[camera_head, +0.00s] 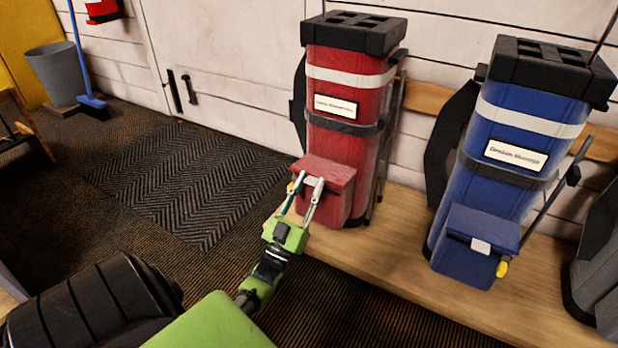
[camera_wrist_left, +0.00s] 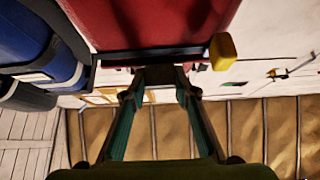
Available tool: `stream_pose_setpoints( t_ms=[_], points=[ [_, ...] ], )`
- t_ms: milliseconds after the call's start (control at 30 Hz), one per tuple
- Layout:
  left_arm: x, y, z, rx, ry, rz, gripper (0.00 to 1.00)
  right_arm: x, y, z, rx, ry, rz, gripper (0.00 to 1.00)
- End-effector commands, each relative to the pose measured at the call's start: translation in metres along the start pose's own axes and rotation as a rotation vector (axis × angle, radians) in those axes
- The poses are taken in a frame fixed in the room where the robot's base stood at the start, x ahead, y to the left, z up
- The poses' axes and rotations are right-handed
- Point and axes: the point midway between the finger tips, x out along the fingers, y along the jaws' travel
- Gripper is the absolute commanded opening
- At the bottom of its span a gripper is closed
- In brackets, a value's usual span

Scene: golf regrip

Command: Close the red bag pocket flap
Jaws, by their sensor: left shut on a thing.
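The red golf bag (camera_head: 345,95) stands upright on a wooden platform. Its pocket flap (camera_head: 327,171) extends over the red pocket (camera_head: 333,207) low on the front; I cannot tell whether it lies fully down. My left gripper (camera_head: 308,181) reaches up to the flap's front edge, its fingers on a small tab there. In the left wrist view the fingers (camera_wrist_left: 160,78) converge on a small dark piece at the edge of the red surface (camera_wrist_left: 150,22), with a yellow piece (camera_wrist_left: 223,52) beside it. My right gripper is not in view.
A blue golf bag (camera_head: 510,150) with a similar pocket stands to the right on the wooden platform (camera_head: 400,262). A grey bag shows partly at the right edge. A grey bin (camera_head: 58,75) and blue broom (camera_head: 92,103) stand far left. The dark mat (camera_head: 190,180) is clear.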

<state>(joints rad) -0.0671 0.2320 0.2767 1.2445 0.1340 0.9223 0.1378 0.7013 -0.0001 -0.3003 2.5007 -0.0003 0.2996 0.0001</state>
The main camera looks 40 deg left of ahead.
Motion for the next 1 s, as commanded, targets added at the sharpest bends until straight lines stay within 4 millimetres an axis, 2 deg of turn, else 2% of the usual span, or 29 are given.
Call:
stream_pose_setpoints(
  t_ms=[33,267,300,333,367,867,1000],
  points=[
    [-0.003,0.000,0.009,0.000,-0.029,-0.001,0.00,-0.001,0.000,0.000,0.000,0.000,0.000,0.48],
    [-0.003,0.000,0.009,0.000,-0.028,-0.001,0.00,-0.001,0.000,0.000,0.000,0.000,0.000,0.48],
    [-0.003,0.001,0.009,0.000,-0.028,-0.001,0.35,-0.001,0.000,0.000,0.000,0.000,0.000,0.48],
    [-0.003,0.000,0.009,0.000,-0.028,-0.001,0.42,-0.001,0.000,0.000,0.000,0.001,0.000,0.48],
    [-0.003,0.000,0.009,0.000,-0.028,-0.001,0.44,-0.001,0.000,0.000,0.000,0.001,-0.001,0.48],
    [-0.001,0.001,0.007,0.000,-0.025,0.000,0.44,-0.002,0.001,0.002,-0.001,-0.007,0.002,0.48],
    [0.004,0.001,-0.001,0.000,-0.021,0.000,0.44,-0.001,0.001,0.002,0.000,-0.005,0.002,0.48]
  ],
)
